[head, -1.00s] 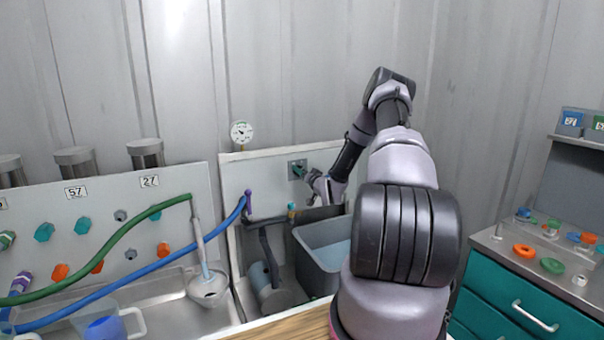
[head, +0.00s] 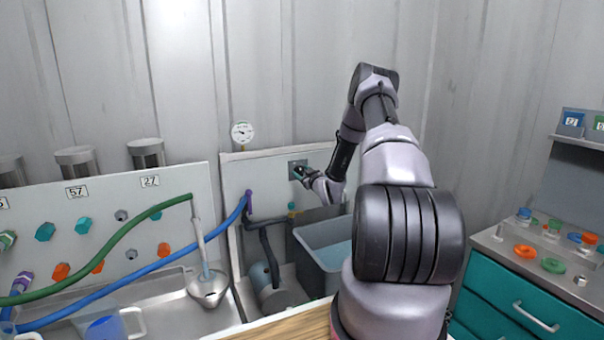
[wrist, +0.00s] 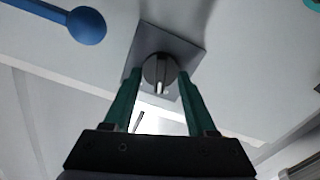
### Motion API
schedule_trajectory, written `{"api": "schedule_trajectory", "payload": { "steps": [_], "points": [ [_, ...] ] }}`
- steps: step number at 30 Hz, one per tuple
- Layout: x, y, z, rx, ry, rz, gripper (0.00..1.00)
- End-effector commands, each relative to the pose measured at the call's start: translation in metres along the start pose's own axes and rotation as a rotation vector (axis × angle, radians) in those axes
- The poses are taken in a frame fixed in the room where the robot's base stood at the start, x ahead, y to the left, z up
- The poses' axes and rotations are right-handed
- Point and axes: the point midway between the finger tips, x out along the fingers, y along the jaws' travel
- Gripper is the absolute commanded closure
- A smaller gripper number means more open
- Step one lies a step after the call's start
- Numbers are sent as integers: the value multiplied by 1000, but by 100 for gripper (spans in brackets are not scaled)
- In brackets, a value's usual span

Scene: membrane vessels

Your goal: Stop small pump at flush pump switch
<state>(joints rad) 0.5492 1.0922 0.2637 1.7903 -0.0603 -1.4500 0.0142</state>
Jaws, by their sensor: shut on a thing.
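The flush pump switch is a dark rotary knob (wrist: 159,72) on a square grey plate (wrist: 184,52) fixed to the white panel. In the head view the plate (head: 297,163) shows on the panel right of the gauge, with the knob mostly hidden by my gripper (head: 301,173). In the wrist view my gripper (wrist: 157,88) has its two green fingers on either side of the knob, shut on it. A pale mark on the knob points toward my gripper. The small pump (head: 272,290), a grey cylinder, sits low in the bay below the panel.
A grey tub (head: 310,252) with water stands below my forearm. A blue hose (head: 150,268) and a green hose (head: 110,242) run left. A gauge (head: 242,132) tops the panel. A teal drawer cabinet (head: 510,300) stands right.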

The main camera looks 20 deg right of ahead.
Motion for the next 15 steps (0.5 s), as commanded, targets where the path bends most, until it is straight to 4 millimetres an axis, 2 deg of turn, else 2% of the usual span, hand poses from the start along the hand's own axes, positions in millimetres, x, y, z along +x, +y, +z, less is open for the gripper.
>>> {"api": "schedule_trajectory", "payload": {
  "steps": [6, 15],
  "points": [
    [0, -1, 0, -126, -1, 0, 98],
    [0, -1, 0, -210, -1, 0, 98]
  ]
}}
